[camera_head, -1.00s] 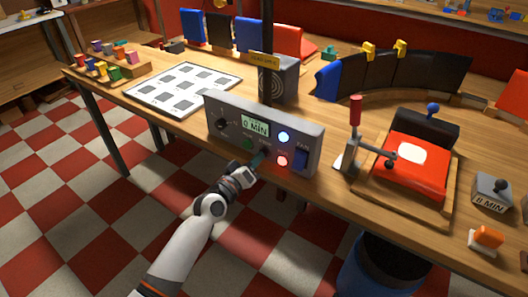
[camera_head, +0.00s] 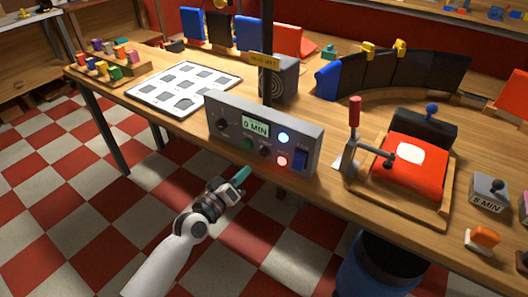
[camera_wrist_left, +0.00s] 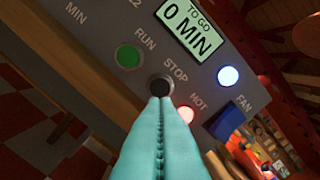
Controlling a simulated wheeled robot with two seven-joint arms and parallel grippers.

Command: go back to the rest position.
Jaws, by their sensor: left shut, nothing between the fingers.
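My left gripper (camera_head: 241,174) is shut and empty, with teal fingers pressed together. It is in front of and below the grey control box (camera_head: 225,109), apart from it, over the floor. In the left wrist view the closed fingertips (camera_wrist_left: 160,103) point at the black STOP button (camera_wrist_left: 160,86). The green RUN button (camera_wrist_left: 129,56) is left of it. The display (camera_wrist_left: 191,28) reads 0 MIN. The blue-white light and the red HOT light are lit. My right gripper does not show.
The box stands at the front edge of the wooden table (camera_head: 110,91). A red-handled clamp (camera_head: 355,112) and an orange-red tray fixture (camera_head: 412,176) stand to its right. A blue bin (camera_head: 375,270) is under the table. The checkered floor before the table is free at left.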

